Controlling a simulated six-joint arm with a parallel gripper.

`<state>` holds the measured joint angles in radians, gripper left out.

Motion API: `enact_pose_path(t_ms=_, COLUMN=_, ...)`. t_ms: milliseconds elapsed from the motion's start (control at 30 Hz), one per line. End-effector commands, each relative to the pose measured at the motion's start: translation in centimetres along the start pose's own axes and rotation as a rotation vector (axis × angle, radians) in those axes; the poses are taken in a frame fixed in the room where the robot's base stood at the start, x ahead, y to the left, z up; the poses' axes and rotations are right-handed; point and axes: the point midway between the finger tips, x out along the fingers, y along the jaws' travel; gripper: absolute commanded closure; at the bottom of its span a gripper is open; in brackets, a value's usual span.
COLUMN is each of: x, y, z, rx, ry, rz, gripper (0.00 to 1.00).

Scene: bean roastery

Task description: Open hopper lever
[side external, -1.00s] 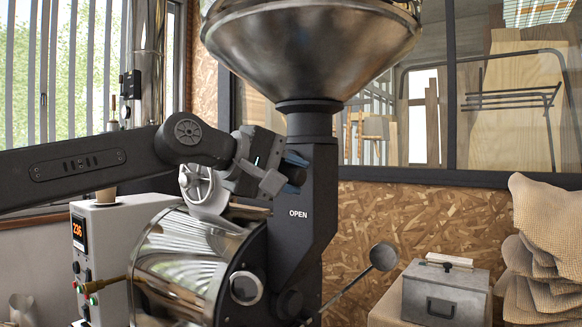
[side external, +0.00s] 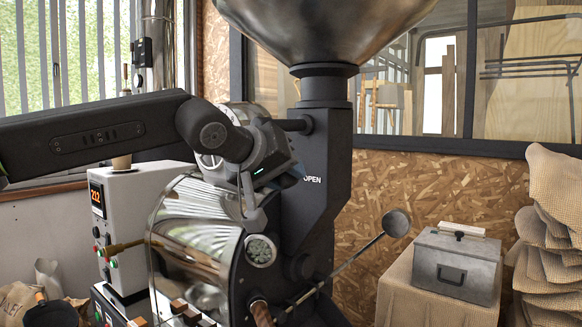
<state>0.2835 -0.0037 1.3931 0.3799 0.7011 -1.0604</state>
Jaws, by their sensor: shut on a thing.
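The metal hopper (side external: 325,35) sits at the top on a dark neck above the roaster's black body. The white word OPEN (side external: 313,180) is on that body, its first letter partly covered by my gripper. My gripper (side external: 288,178) comes in from the left and tilts down to the right, its blue-grey fingertips beside the word. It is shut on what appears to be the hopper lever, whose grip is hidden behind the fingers. A dark round stub (side external: 299,123) juts from the body above the gripper. The round drum window (side external: 260,251) shows pale greenish beans.
The shiny roaster drum (side external: 195,235) lies just below my gripper. A long rod with a round end (side external: 396,223) slants up at the right. A control box with a display (side external: 97,198) reading 212 stands left. A metal box (side external: 455,265) and stacked sacks (side external: 555,220) stand right.

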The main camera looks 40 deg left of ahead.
Motion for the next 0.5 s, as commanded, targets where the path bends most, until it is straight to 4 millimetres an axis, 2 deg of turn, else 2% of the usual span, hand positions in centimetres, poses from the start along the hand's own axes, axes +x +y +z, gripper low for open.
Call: enact_pose_path(t_ms=500, x=0.16, y=-0.70, z=-0.12, rx=0.074, ry=0.022, rz=-0.030, gripper=1.00)
